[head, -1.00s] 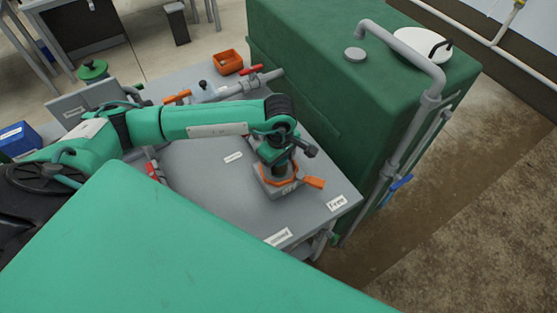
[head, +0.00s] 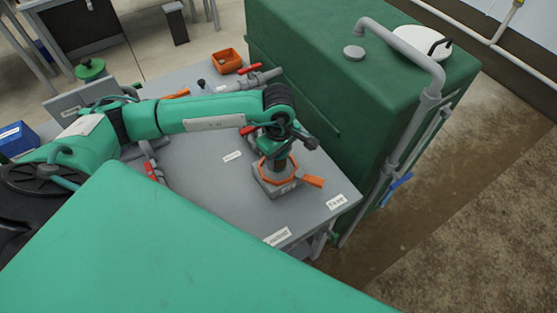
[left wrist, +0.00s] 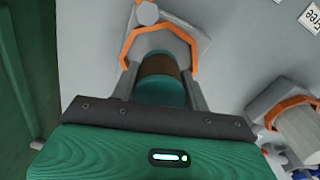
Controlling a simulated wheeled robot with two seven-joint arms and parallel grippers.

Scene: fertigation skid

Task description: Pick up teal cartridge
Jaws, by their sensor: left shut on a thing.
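My left gripper (head: 280,162) is shut on the teal cartridge (left wrist: 160,91), which has a brown band (left wrist: 160,65). In the left wrist view, the cartridge sits between the two grey fingers. It is over a grey housing (head: 272,186) with an orange ring (left wrist: 158,32) and an orange handle (head: 313,181). I cannot tell whether the cartridge's lower end is still inside the ring. In the head view, the gripper mostly hides the cartridge. My right gripper is in neither view.
A second housing with an orange ring (left wrist: 289,106) shows at the right in the left wrist view. The grey bench top (head: 215,185) is clear left of the first housing. A large green tank (head: 335,85) stands close behind. An orange bin (head: 229,61) sits at the back.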

